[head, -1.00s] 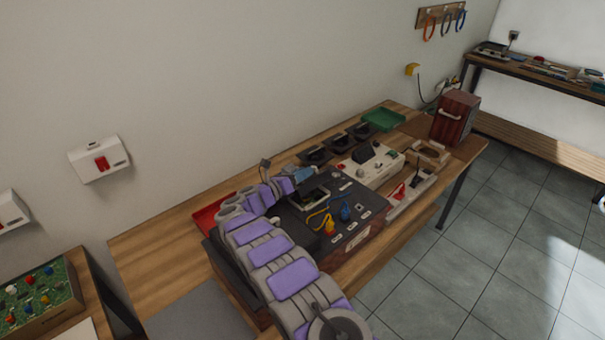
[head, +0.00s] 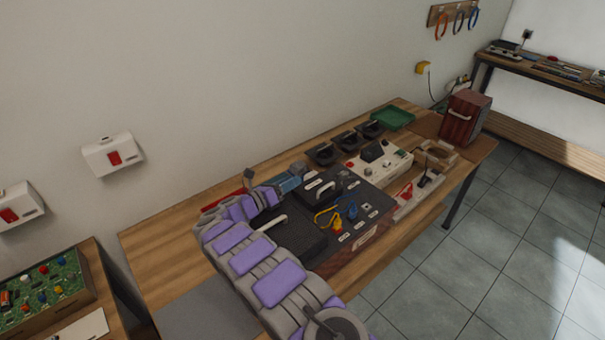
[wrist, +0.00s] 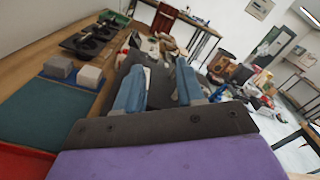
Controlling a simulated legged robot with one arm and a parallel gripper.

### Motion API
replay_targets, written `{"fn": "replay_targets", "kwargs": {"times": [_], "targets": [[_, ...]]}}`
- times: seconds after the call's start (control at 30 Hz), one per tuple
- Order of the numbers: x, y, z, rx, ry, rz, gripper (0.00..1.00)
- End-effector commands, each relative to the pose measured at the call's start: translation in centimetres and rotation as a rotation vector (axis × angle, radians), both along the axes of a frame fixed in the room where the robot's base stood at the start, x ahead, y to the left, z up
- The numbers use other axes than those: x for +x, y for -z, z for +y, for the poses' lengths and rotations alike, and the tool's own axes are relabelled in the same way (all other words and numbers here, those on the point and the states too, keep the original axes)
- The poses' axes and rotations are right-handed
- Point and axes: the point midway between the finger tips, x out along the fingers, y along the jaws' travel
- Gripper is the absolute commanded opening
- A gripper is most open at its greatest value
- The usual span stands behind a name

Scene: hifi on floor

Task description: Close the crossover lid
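A black lid with a pale handle (head: 322,190) lies over the top of the dark equipment box (head: 345,250), and looks flat or nearly flat. I take it to be the crossover lid. A second pale handle (head: 273,223) shows further left on the box, partly behind my arm.
A beige device (head: 380,162), black cups (head: 348,141), a green tray (head: 393,117) and a red speaker box (head: 465,116) stand farther along. Bare tabletop (head: 165,255) is at left.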

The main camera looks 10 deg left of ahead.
Motion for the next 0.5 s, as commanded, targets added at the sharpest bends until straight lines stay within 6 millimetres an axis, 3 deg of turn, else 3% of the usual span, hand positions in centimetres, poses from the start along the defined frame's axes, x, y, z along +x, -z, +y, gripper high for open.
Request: {"fn": "replay_targets", "kwargs": {"times": [0.3, 0.5], "targets": [[-5.1, 0.1, 4.2, 0.001, -0.003, 0.002, 0.38], [-6.5, 0.3, 5.5, 0.001, -0.003, 0.002, 0.38]]}}
